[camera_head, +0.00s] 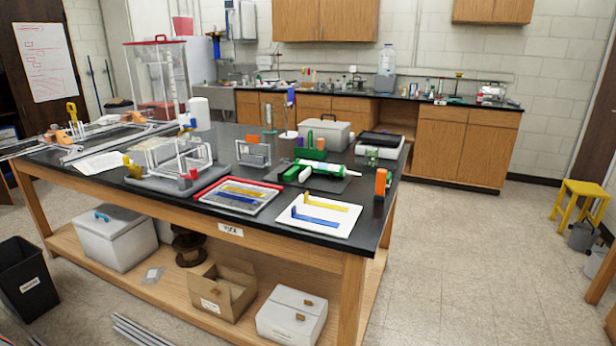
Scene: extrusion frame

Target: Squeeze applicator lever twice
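A green and white applicator-like tool (322,170) lies on a dark mat (330,184) near the right end of the black-topped table (262,226). Its lever is too small to make out for certain. A white sheet with a yellow and a blue L-shaped strip (318,213) lies in front of it, by the table's front edge. Neither of my grippers shows in the head view.
A red-rimmed tray (240,195), a metal frame on a grey base (178,172) and an orange-topped upright item (381,183) stand on the table. A grey case (325,133) is behind.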

